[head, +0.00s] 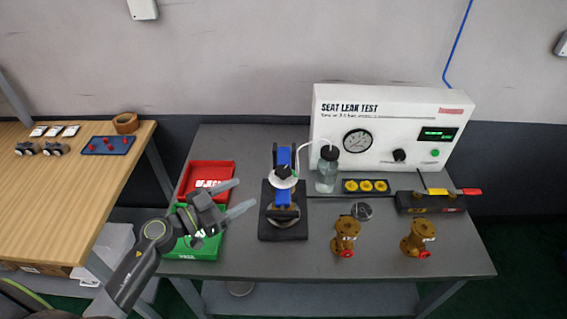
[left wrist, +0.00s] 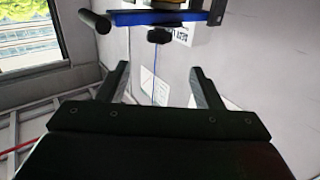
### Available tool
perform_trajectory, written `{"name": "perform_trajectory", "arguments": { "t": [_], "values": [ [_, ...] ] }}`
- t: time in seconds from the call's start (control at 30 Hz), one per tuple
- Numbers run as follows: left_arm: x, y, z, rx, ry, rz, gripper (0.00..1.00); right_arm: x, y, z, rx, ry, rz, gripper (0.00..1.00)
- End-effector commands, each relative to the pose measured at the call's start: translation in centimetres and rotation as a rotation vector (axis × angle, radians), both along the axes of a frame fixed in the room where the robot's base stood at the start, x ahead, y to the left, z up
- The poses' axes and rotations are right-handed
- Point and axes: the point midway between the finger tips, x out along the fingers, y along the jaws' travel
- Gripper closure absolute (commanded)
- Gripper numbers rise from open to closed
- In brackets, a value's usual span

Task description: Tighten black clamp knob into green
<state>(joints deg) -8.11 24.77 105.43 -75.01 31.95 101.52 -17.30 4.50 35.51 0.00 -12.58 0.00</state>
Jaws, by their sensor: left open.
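The clamp fixture stands on the grey bench, with a blue frame (head: 283,156) on a black base (head: 284,231). A black clamp knob (head: 283,171) sits over a white round disc near its top; any green mark there is too small to tell. My left gripper (head: 243,196) is open and empty, just left of the fixture, its fingers pointing towards it and apart from it. In the left wrist view, a blue bar (left wrist: 160,17) with a black knob-like part (left wrist: 159,36) under it shows beyond the open fingers (left wrist: 158,88). My right gripper is out of view.
A red bin (head: 207,165) and a green bin (head: 180,250) lie behind and under my left arm. A clear bottle (head: 327,172) and the white seat leak tester (head: 385,110) stand right of the fixture. Two brass valves (head: 346,232) (head: 418,238) stand front right.

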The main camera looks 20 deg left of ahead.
Motion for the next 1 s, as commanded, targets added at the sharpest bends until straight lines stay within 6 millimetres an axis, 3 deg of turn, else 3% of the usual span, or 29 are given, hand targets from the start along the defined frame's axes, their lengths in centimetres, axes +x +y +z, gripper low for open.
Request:
{"name": "perform_trajectory", "arguments": {
  "t": [0.17,0.6,0.8,1.0],
  "values": [
    [3.1,-2.3,0.4,-0.006,-0.002,-0.002,0.40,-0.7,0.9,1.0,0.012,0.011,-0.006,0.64],
    [10.5,-7.7,0.2,-0.002,0.000,-0.004,0.40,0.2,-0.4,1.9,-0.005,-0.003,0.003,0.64],
    [12.3,-9.0,0.0,-0.002,0.001,-0.003,0.40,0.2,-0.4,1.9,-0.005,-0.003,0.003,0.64],
    [12.7,-9.3,0.0,0.000,0.001,-0.003,0.40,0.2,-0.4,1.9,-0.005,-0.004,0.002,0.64]
  ]
}}
